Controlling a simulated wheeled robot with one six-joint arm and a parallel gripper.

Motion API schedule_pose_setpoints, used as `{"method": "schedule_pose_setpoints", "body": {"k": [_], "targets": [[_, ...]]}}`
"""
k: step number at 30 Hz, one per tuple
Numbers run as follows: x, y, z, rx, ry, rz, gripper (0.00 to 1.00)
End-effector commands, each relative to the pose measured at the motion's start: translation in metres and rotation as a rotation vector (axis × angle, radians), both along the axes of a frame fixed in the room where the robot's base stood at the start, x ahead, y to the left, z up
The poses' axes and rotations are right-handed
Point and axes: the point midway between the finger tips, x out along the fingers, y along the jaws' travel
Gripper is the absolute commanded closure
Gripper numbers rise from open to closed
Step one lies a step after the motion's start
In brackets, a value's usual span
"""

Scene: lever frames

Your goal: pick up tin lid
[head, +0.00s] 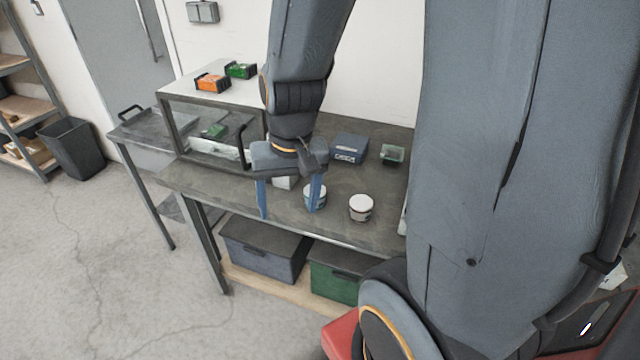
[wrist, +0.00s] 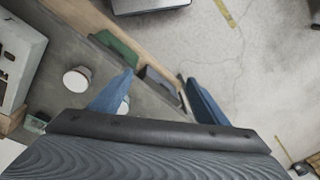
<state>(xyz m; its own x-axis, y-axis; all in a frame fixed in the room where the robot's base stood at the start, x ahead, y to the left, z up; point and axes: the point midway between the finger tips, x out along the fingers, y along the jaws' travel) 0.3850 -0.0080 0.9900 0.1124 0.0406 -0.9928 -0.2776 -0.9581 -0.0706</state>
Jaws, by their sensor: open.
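Two small round tins with pale lids stand on the dark workbench (head: 235,195). One tin (head: 361,211) stands clear to the right of my gripper (head: 288,212), with its white lid (head: 361,201) on top. The other tin (head: 322,199) is partly hidden behind my right finger. I cannot tell which lid is the tin lid meant. My gripper is open, pointing down near the bench's front edge, with nothing between its fingers. In the wrist view a white round lid (wrist: 76,80) lies left of my fingers (wrist: 160,78), and another is mostly hidden behind the left finger.
A glass-fronted cabinet (head: 170,120) stands on the bench's left, with orange (head: 212,84) and green (head: 241,71) boxes on top. A blue box (head: 349,148) and a green container (head: 392,154) stand behind the tins. Grey (head: 262,250) and green (head: 333,283) bins sit below.

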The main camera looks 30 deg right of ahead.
Motion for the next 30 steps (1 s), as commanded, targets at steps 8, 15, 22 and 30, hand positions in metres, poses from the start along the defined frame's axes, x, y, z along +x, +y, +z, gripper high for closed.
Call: {"method": "schedule_pose_setpoints", "body": {"k": [8, 15, 22, 30], "targets": [[0.063, -0.085, -0.026, 0.303, 0.098, -1.223, 0.31], [0.096, -0.157, -0.046, 0.521, 0.175, -1.976, 0.31], [0.107, -0.168, -0.062, 0.574, 0.2, -2.137, 0.31], [0.115, -0.16, -0.083, 0.571, 0.199, -2.129, 0.31]]}}
